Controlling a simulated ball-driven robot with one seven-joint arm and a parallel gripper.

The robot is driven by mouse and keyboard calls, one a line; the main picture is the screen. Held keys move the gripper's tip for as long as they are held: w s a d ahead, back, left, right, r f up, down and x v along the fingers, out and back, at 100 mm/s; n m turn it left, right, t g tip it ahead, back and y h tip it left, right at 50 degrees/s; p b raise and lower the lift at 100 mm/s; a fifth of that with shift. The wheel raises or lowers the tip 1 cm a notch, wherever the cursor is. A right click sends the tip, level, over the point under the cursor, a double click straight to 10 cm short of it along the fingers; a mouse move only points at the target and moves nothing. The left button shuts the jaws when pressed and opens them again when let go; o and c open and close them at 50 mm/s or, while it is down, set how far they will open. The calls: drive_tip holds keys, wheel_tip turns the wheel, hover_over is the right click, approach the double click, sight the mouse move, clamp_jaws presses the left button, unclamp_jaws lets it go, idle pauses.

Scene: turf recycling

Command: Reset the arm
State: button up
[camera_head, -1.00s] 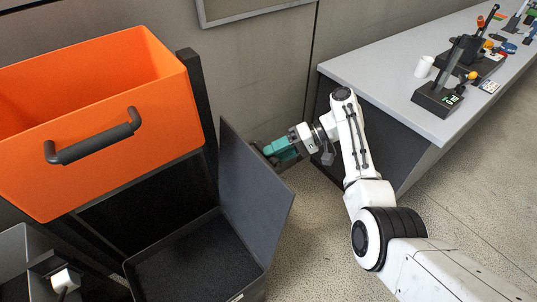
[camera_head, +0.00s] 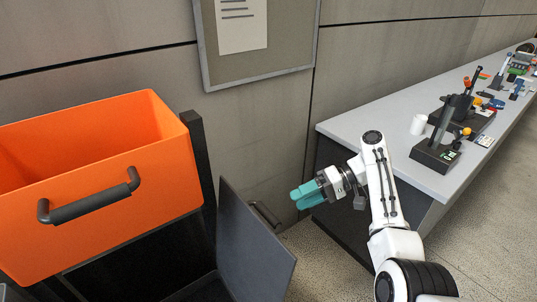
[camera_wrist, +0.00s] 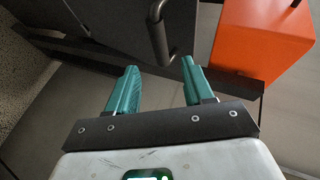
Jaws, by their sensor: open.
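My gripper (camera_head: 303,195) is in the air between the dark open lid and the grey bench in the head view. Its teal fingers point left. In the wrist view my gripper (camera_wrist: 160,75) shows both teal fingers spread apart with nothing between them. A dark bar handle (camera_wrist: 157,32) lies beyond the fingertips there. My white arm reaches up from the lower right of the head view.
An orange bin (camera_head: 80,230) with a black handle (camera_head: 90,203) stands at left. A dark lid (camera_head: 250,240) stands raised beside it. The grey bench (camera_head: 370,130) at right carries a white cup (camera_head: 418,125) and several tools. A framed board (camera_head: 243,75) hangs behind.

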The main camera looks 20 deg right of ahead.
drive_tip(key=s+f+m+h, duration=0.2)
drive_tip(key=s+f+h, duration=0.5)
drive_tip(key=s+f, duration=1.05)
drive_tip(key=s+d+h, duration=0.1)
drive_tip(key=s+h, duration=0.2)
drive_tip(key=s, duration=0.8)
drive_tip(key=s+d+r+h, duration=0.1)
drive_tip(key=s+d+h, duration=0.1)
drive_tip(key=s, duration=1)
drive_tip(key=shift+r+h, duration=0.2)
drive_tip(key=shift+h, duration=0.5)
drive_tip(key=shift+s, duration=0.1)
drive_tip(key=shift+c, duration=0.4)
